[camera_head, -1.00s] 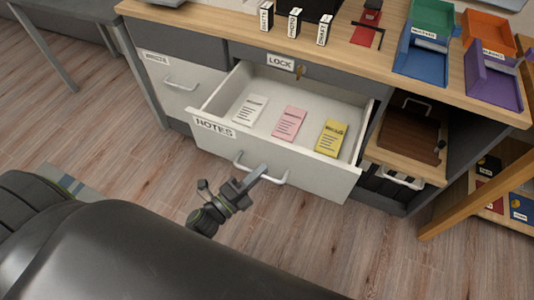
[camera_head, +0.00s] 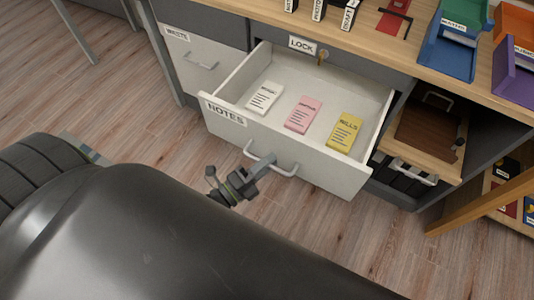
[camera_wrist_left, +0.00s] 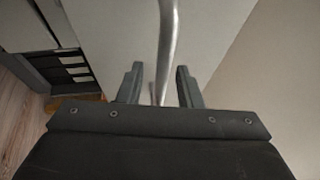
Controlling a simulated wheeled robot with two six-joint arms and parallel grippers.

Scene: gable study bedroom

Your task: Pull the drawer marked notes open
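The notes drawer (camera_head: 225,113) is a pale drawer with a NOTES label on its front. It stands pulled out from the grey cabinet, with its inside showing. In it lie a white pad (camera_head: 264,97), a pink pad (camera_head: 303,115) and a yellow pad (camera_head: 344,132). Its curved metal handle (camera_head: 285,169) is on the front. My left gripper (camera_head: 266,166) is at this handle. In the left wrist view, the handle bar (camera_wrist_left: 168,45) runs between the two fingers (camera_wrist_left: 159,86), which stand apart with gaps on both sides. My right gripper is not in view.
The waste drawer (camera_head: 197,65) at the left is shut. A LOCK label (camera_head: 302,44) and a key are above the notes drawer. To the right is an open compartment with a wooden tray (camera_head: 429,131). Coloured trays stand on the desktop. The wooden floor (camera_head: 100,100) in front is clear.

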